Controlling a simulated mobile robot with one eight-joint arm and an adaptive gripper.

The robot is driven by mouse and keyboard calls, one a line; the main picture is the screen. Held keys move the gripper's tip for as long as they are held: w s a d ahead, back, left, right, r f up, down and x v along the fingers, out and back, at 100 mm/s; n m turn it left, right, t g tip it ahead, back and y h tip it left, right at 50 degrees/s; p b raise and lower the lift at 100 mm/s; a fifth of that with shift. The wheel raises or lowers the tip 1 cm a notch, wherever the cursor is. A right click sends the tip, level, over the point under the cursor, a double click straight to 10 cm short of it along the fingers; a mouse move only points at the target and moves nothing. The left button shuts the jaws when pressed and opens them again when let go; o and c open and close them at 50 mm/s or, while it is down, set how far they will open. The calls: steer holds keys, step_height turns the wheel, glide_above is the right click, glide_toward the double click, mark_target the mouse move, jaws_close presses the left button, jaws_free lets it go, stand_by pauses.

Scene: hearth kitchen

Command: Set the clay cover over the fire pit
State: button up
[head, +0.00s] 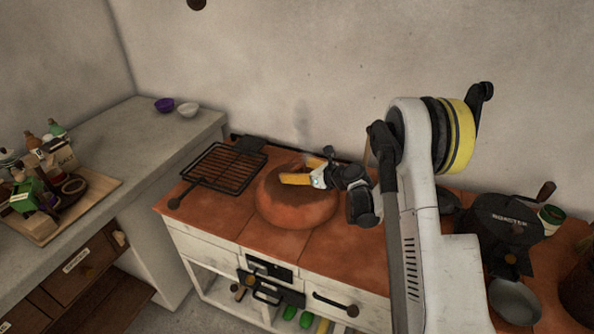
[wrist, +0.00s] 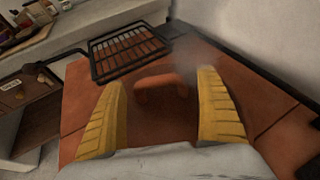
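The clay cover (head: 297,212), a round orange-brown dome, sits on the tiled counter left of my arm in the head view. Its arched handle (wrist: 161,88) shows in the wrist view, centred ahead between my yellow fingers. My gripper (head: 306,172) is right over the top of the cover. In the wrist view my gripper (wrist: 163,105) is open, with clear gaps between each finger and the handle. I see no fire pit opening; whether it lies under the cover or is hidden otherwise I cannot tell. Faint smoke hangs above and behind the cover.
A black grill rack (head: 225,168) lies just left of the cover, close to it. Dark cookware (head: 508,222) and a grey pan (head: 515,301) are on the right. The wall (head: 330,75) is close behind. A wooden tray (head: 47,225) of bottles stands far left.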

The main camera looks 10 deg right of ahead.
steer(key=shift+r, duration=0.1)
steer(key=shift+s+d+r+p, duration=0.1)
steer(key=shift+r+p, duration=0.15)
steer(key=shift+p, duration=0.1)
steer(key=p+v, duration=0.3)
steer(key=v, duration=0.8)
steer(key=s+a+r+n+g+h, duration=0.25)
steer(key=s+a+r+n, duration=0.35)
steer(key=s+r+n, duration=0.65)
steer(key=s+r+n+g+h, duration=0.1)
steer(key=s+n+h, duration=0.3)
steer(key=s+n, duration=1.3)
steer(key=s+r, duration=0.1)
steer(key=s, duration=0.2)
steer(key=shift+s+d+r+g, duration=0.25)
steer(key=shift+s+r+g, duration=0.1)
